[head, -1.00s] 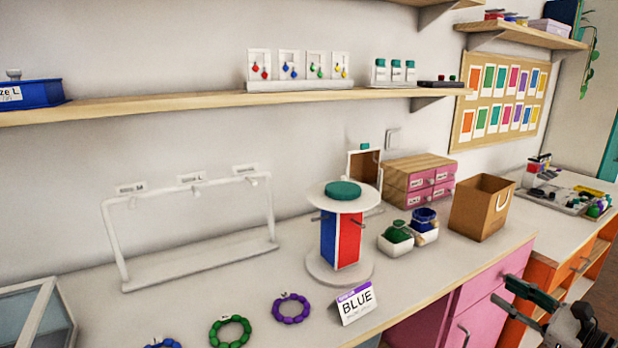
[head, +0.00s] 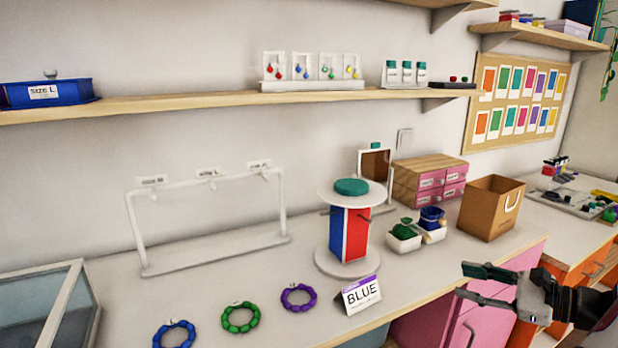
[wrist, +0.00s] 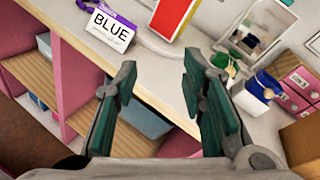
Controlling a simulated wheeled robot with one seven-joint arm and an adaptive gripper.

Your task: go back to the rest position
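My gripper (head: 474,283) is at the lower right of the head view, in front of the pink drawers and beyond the counter's front edge. In the wrist view my gripper (wrist: 160,105) shows two green-padded fingers spread apart with nothing between them. The BLUE card (head: 361,295) stands near the counter edge, apart from the gripper; it is also at the upper left of the wrist view (wrist: 110,30). Purple (head: 298,297), green (head: 240,317) and blue (head: 174,334) bead bracelets lie on the counter.
An empty white rack (head: 215,255) is at the back left. A glass case (head: 50,300) is at the left corner.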

